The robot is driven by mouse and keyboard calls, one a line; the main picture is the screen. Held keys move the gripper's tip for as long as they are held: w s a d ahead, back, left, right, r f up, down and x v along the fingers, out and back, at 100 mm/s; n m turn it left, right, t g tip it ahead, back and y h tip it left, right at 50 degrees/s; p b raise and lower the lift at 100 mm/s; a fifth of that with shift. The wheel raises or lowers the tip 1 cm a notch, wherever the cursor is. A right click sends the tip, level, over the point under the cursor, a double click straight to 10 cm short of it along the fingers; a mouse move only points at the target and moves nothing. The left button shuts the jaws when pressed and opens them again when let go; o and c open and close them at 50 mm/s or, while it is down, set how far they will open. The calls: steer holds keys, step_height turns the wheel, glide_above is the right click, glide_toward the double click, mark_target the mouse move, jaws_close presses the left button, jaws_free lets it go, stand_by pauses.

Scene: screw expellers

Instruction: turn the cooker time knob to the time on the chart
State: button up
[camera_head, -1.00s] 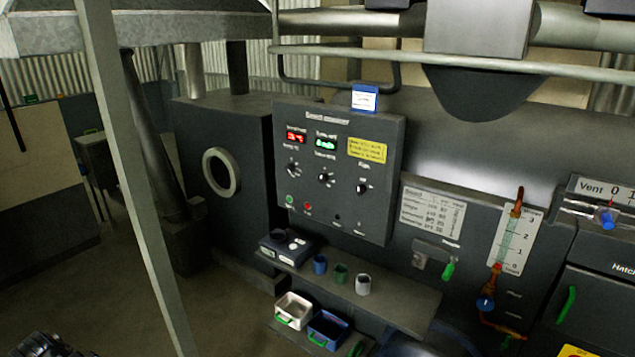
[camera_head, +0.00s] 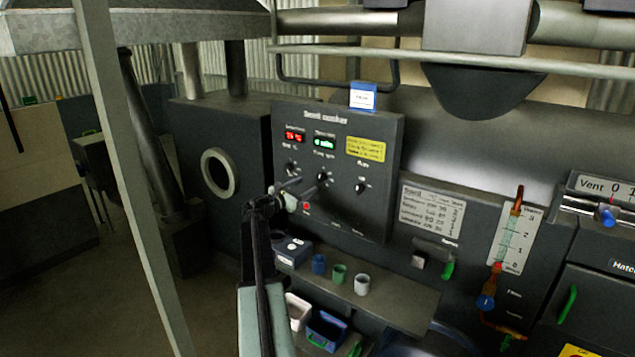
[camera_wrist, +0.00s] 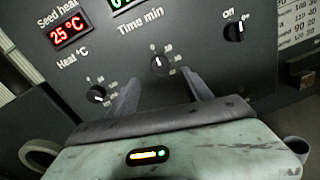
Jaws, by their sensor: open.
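The time knob (camera_head: 322,177) is the middle of three black knobs on the dark cooker panel (camera_head: 372,225). In the wrist view the time knob (camera_wrist: 158,63) sits under the "Time min" label, with its small scale numbers blurred. My gripper (camera_head: 303,190) is in front of the panel, close to this knob. In the wrist view my gripper (camera_wrist: 163,83) is open, its two fingers pointing at the panel on either side of and below the knob, with nothing between them. The white chart (camera_head: 431,213) hangs right of the panel; its edge shows in the wrist view (camera_wrist: 297,22).
The heat knob (camera_wrist: 97,95) lies left and the on knob (camera_wrist: 236,30) right of the time knob. The red display (camera_wrist: 70,33) reads 25 °C. A shelf (camera_head: 395,300) with several small cups juts out below the panel.

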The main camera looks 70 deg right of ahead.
mark_target(320, 179)
steer(key=x, duration=0.7)
steer(key=shift+s+d+f, duration=0.1)
steer(key=shift+d, duration=0.2)
jaws_close()
